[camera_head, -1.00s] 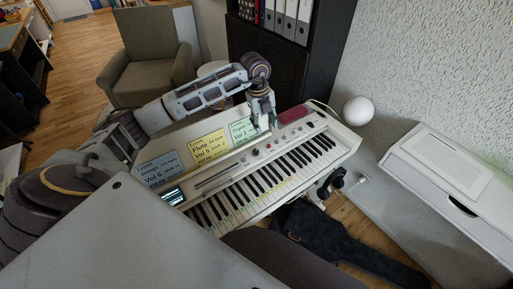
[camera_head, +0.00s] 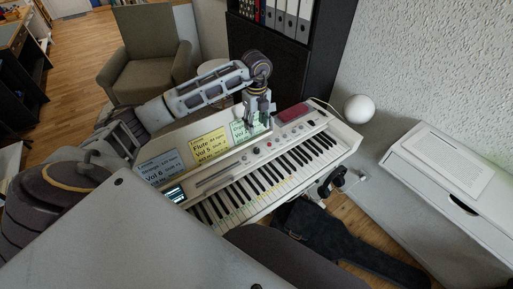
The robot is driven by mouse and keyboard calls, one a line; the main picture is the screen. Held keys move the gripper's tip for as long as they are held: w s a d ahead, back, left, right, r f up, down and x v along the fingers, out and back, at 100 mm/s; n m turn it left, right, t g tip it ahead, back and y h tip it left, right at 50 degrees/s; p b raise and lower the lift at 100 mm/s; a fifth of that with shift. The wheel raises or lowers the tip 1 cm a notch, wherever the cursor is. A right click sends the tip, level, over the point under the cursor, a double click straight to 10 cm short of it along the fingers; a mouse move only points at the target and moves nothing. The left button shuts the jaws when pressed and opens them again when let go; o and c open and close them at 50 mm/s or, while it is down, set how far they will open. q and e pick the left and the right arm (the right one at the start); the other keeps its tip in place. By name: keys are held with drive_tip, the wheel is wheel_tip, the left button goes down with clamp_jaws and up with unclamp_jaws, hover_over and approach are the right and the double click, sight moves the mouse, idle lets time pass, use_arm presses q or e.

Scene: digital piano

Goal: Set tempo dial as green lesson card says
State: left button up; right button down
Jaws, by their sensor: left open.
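The green lesson card (camera_head: 239,132) stands on the piano's music rest, at the right end of a row of three. My left arm partly covers it, and its text is too small to read. The digital piano (camera_head: 335,155) has a control panel with several small knobs and buttons (camera_head: 268,146); I cannot tell which one is the tempo dial. My left gripper (camera_head: 258,121) points down above the back of the panel, just right of the green card. It is open and empty, apart from the knobs. My right gripper is out of view.
A yellow card (camera_head: 208,145) and a blue card (camera_head: 160,168) stand to the left. A white ball-shaped lamp (camera_head: 358,109) stands beyond the right end. Black headphones (camera_head: 333,181) hang in front.

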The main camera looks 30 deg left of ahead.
sight(256, 149)
use_arm(q)
drive_tip(key=shift+f, duration=0.1)
drive_tip(key=shift+f, duration=6.8)
clamp_jaws()
